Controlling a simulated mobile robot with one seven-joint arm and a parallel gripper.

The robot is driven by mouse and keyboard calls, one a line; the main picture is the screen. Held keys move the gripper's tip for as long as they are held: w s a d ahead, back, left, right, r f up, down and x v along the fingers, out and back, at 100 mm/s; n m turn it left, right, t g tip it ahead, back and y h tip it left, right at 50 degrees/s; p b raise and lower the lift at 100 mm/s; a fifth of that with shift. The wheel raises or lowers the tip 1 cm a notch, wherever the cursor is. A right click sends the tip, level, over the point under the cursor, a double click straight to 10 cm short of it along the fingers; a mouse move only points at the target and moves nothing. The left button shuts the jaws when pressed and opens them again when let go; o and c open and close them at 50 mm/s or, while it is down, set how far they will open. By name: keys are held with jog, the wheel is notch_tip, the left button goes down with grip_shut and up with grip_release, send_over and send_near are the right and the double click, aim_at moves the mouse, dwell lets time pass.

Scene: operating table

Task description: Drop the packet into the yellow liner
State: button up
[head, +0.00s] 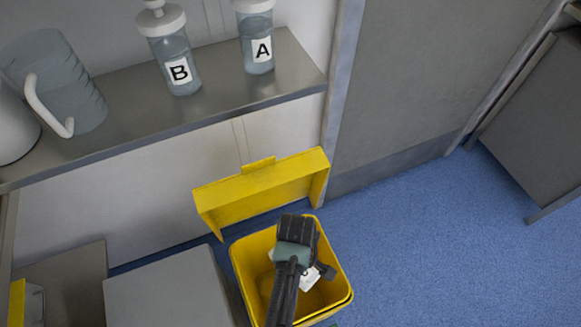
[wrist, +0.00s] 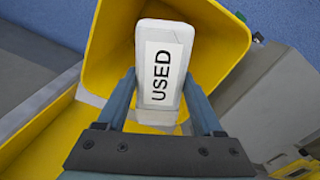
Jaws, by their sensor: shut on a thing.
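The packet (wrist: 162,70) is a white block with a label reading USED. In the wrist view it sits between the two fingers of my gripper (wrist: 165,95), which is shut on it. The yellow liner (wrist: 215,45) opens around and beyond the packet in that view. In the head view my gripper (head: 316,276) is over the mouth of the yellow liner (head: 246,262). Only a small white part of the packet (head: 308,281) shows there; my arm hides the rest. I cannot tell how deep the packet is.
A yellow lid (head: 262,192) stands open behind the liner. A metal shelf (head: 225,95) above holds bottle B (head: 175,52), bottle A (head: 257,42) and a clear jug (head: 62,80). A grey box (head: 165,285) stands left of the liner. Blue floor (head: 430,230) is clear at right.

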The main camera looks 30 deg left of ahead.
notch_tip(320, 180, down, 4)
jog(key=b, duration=0.3)
jog(key=shift+r, duration=0.2)
jog(key=shift+r, duration=0.1)
jog(key=o, duration=1.4)
notch_tip(320, 180, up, 13)
jog(key=p, duration=0.3)
jog(key=shift+p, duration=0.3)
